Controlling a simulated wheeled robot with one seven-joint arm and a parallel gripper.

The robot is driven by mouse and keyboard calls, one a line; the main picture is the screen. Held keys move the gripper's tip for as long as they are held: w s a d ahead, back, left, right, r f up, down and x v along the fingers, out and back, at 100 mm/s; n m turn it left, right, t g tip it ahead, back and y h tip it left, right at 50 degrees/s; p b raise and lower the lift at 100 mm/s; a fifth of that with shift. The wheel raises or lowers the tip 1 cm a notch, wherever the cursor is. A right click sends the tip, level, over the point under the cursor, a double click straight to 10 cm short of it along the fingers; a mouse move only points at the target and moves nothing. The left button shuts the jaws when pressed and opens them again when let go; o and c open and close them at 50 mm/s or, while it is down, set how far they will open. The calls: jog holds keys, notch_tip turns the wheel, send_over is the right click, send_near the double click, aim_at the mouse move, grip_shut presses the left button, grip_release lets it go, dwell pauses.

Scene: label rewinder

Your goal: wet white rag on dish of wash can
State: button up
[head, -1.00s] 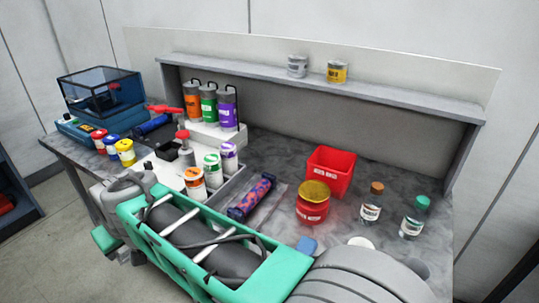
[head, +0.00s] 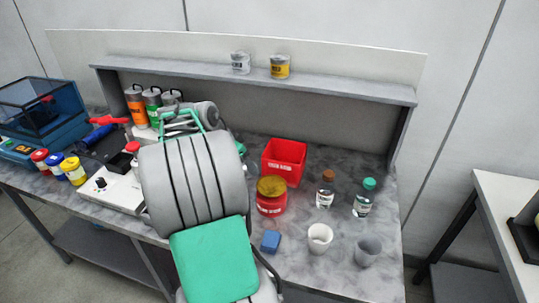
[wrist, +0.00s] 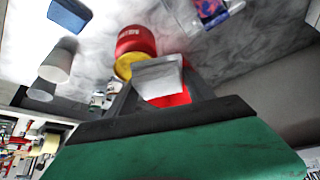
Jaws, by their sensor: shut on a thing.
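The wash can (head: 271,207) is a red can with a yellow dish (head: 271,186) on top, standing upright on the bench. In the wrist view the can (wrist: 135,40) and its dish (wrist: 125,66) lie just beyond my fingertips. My gripper (wrist: 158,88) is shut on a pale grey-white folded piece, the white rag (wrist: 158,76). The rag overlaps the dish's edge in the picture; I cannot tell whether they touch. Whether it is wet does not show. In the head view my arm hides the gripper and the rag.
A red bin (head: 284,160) stands behind the can. Paint cans (head: 279,66) sit on the shelf.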

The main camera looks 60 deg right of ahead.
aim_at(275, 185)
jog(key=s+d+m, duration=0.1)
jog(key=s, duration=0.1)
jog(key=s+d+m+g, duration=0.1)
jog(key=s+d, duration=0.1)
jog(key=s, duration=0.1)
jog(key=s+d+m+y, duration=0.1)
jog(key=s, duration=0.1)
jog(key=shift+s+d+m+g, duration=0.25)
jog(key=shift+m+g, duration=0.15)
jog(key=shift+w+f+b, duration=0.1)
jog(key=shift+f+b, duration=1.7)
jog(key=shift+f, duration=1.15)
jog(key=shift+a+f+b, duration=0.1)
jog(key=shift+f+b, duration=0.85)
jog(key=shift+f, duration=0.15)
jog(key=shift+r+p, duration=2.55)
jog(key=shift+r, duration=1)
